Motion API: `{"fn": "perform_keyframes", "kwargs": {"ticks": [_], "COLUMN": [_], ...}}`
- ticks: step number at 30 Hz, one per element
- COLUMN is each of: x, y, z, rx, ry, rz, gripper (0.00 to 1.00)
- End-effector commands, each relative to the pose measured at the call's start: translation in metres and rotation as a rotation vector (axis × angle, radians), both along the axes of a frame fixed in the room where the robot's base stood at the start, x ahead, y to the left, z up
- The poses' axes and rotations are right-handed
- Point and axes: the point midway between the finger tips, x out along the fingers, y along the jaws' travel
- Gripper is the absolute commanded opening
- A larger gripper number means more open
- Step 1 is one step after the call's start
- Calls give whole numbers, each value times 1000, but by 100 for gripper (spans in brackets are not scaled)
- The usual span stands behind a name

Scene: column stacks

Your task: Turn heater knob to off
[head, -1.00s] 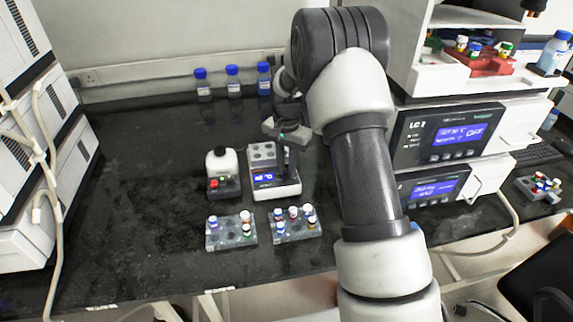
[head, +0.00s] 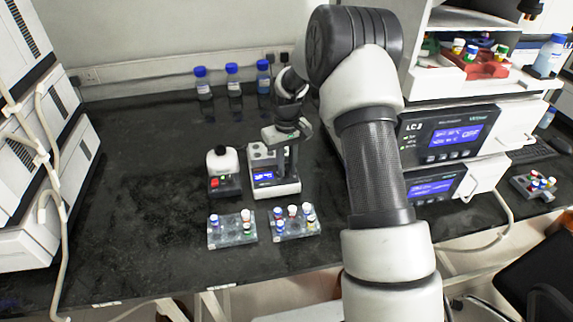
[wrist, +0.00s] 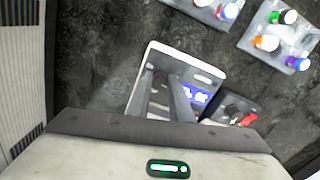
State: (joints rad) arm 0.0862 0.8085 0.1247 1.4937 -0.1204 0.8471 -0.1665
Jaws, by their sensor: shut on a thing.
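The heater (head: 263,190) is a small white block with a grey top with wells and a lit blue display (head: 264,176) on its front. It stands in the middle of the bench. My gripper (head: 288,172) points down over the heater's right side, beside the display. In the wrist view the two fingers (wrist: 164,78) reach down onto the white heater body (wrist: 203,68), next to its blue display (wrist: 196,95). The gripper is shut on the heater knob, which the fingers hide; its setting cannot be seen. The display text is too small to read.
A small device with a red switch (head: 221,176) stands close left of the heater. Two clear racks (head: 232,240) (head: 282,232) with capped vials stand in front. Blue-capped bottles (head: 233,85) line the back. Stacked instruments (head: 448,140) stand right.

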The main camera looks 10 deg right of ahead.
Motion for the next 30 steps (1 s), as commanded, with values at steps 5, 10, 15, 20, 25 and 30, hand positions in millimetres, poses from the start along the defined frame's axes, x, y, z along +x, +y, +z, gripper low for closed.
{"fn": "perform_keyframes", "kwargs": {"ticks": [5,10,15,20,25,30], "x": [0,0,1,1,1,1], "y": [0,-1,-1,-1,-1,-1], "z": [1,1,1,1,0,0], "rx": [1,1,0,0,0,0], "ry": [0,-1,-1,-1,0,0], "rz": [164,304,416,490,536,553], "gripper": [0,0,0,0,0,0]}}
